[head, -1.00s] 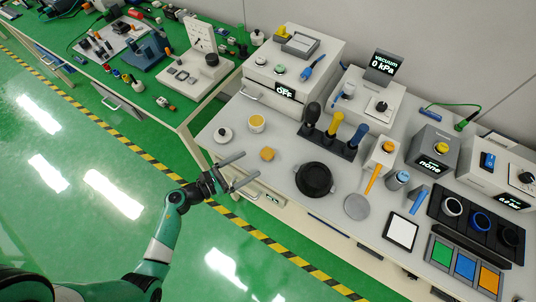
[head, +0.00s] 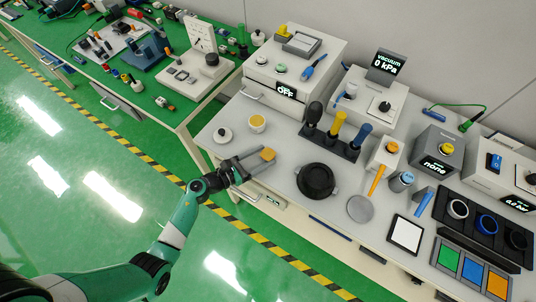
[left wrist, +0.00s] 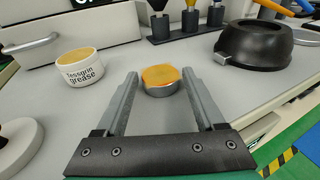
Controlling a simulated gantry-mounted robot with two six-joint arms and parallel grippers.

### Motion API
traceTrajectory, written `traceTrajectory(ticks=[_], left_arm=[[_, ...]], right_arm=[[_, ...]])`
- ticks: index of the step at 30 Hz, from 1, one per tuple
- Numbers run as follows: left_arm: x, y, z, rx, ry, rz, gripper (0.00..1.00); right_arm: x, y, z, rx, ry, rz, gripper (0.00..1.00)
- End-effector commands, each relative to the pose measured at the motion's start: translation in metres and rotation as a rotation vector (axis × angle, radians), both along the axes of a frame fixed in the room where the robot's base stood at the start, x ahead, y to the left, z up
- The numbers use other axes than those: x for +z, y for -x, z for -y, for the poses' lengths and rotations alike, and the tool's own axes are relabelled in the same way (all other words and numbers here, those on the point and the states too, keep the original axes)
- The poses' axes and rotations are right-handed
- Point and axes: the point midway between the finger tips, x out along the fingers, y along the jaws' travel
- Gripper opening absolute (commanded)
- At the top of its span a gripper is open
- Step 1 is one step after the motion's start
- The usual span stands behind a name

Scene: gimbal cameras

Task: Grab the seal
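A small round piece with an orange top (head: 268,154) and a silver side lies on the grey bench near its front edge. It also shows in the left wrist view (left wrist: 160,78). My left gripper (head: 252,164) is open and empty. Its two fingers point at the orange-topped piece, which is just beyond the fingertips (left wrist: 160,88), centred between them. My right gripper is not in view.
A black round bowl (head: 316,180) stands to the right. Behind is a stand (head: 331,144) with several upright tools. The bench just around the piece is clear.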

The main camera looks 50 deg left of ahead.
Motion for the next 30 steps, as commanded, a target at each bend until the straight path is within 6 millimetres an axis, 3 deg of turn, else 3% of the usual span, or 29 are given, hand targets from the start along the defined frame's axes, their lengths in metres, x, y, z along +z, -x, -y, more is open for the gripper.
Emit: traceTrajectory(ticks=[2, 11, 23, 30], left_arm=[[0.000, 0.000, 0.000, 0.000, 0.000, 0.000, 0.55], [0.000, 0.000, 0.000, 0.000, 0.000, 0.000, 0.01], [0.005, 0.000, 0.000, 0.000, -0.001, 0.001, 0.00], [0.042, 0.001, 0.001, 0.000, -0.002, 0.002, 0.00]], right_arm=[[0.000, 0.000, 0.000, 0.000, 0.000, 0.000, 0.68], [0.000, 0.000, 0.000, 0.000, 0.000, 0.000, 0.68], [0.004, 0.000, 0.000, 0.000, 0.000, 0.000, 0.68], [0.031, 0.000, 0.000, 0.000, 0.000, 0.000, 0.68]])
